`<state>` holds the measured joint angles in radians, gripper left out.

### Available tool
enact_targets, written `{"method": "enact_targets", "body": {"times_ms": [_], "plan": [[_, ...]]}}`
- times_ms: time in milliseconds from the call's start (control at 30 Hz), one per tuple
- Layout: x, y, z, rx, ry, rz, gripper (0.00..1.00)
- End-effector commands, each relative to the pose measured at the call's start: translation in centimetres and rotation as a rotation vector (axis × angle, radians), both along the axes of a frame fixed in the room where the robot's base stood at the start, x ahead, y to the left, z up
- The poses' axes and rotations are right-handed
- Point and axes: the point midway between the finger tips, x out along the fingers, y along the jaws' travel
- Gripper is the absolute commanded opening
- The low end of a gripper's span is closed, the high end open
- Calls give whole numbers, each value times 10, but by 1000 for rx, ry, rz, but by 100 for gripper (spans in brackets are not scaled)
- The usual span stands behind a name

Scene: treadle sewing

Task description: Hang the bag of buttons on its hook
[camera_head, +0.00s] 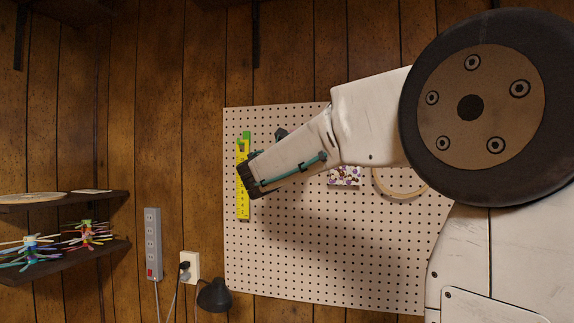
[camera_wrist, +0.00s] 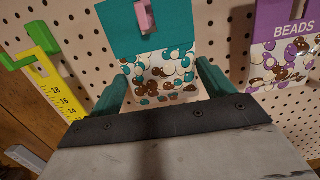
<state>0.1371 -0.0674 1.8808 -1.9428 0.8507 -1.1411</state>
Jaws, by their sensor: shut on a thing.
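The bag of buttons (camera_wrist: 150,85) shows in the wrist view. It is clear, with a teal header card and teal, brown and white buttons, and lies close to the pegboard. My gripper (camera_wrist: 163,72) has a teal finger on each side of the bag's lower part and is shut on it. A pink hook (camera_wrist: 144,16) shows in front of the header's upper part and seems to come through its hole; how deep it sits I cannot tell. In the head view my arm hides the bag and its hook.
A yellow ruler (camera_wrist: 55,88) hangs on a green hook (camera_wrist: 28,50) to the left. A purple-topped bag of beads (camera_wrist: 285,40) hangs to the right. The pegboard (camera_head: 330,260) also carries a wooden hoop (camera_head: 400,193). A black lamp (camera_head: 214,296) stands below left.

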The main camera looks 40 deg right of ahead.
Motion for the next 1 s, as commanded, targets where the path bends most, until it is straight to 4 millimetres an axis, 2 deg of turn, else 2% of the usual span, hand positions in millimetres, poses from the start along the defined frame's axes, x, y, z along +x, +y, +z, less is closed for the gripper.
{"method": "enact_targets", "body": {"times_ms": [567, 1000], "plan": [[1, -2, 0, 1, -1, 0, 58], [1, -2, -8, 1, -1, -1, 58]]}}
